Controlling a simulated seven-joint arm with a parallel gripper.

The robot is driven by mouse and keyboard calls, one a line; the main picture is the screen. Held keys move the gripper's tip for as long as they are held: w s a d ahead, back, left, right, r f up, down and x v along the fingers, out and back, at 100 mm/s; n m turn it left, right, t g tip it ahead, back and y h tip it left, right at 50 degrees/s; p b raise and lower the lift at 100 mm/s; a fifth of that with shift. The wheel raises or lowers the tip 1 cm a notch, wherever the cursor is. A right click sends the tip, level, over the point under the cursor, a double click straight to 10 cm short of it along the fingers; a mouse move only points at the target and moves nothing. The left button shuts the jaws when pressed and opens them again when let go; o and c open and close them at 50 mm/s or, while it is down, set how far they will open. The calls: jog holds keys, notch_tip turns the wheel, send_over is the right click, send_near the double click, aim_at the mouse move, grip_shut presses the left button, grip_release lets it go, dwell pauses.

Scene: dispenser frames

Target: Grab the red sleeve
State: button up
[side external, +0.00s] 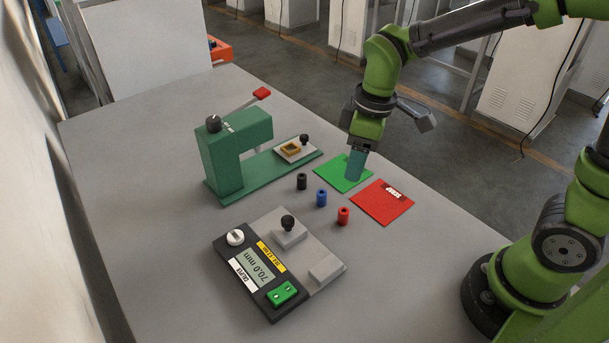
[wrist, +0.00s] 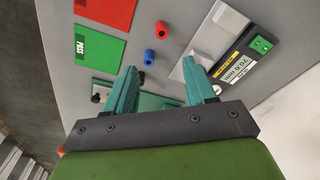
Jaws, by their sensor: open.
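The red sleeve (side external: 343,216) is a small upright cylinder on the grey table, between the measuring device and the red mat. In the wrist view the red sleeve (wrist: 161,28) stands beyond the fingertips, with the blue sleeve (wrist: 149,57) closer to them. My gripper (side external: 354,178) points down over the green mat in the side view, apart from the red sleeve. In the wrist view my gripper (wrist: 159,66) has its two teal fingers spread, with nothing held between them.
The green mat (side external: 331,172) and red mat (side external: 382,209) lie flat at the right. A green press (side external: 222,160) with a raised red-tipped lever stands behind. A measuring device (side external: 318,262) reading 70.0 mm, with a black knob, sits in front. The table's left side is clear.

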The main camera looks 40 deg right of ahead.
send_over(344, 210)
notch_tip(344, 210, down, 9)
jog(key=shift+d+f, duration=0.15)
jog(key=shift+a+f, duration=0.2)
jog(key=shift+f, duration=2.55)
grip_shut()
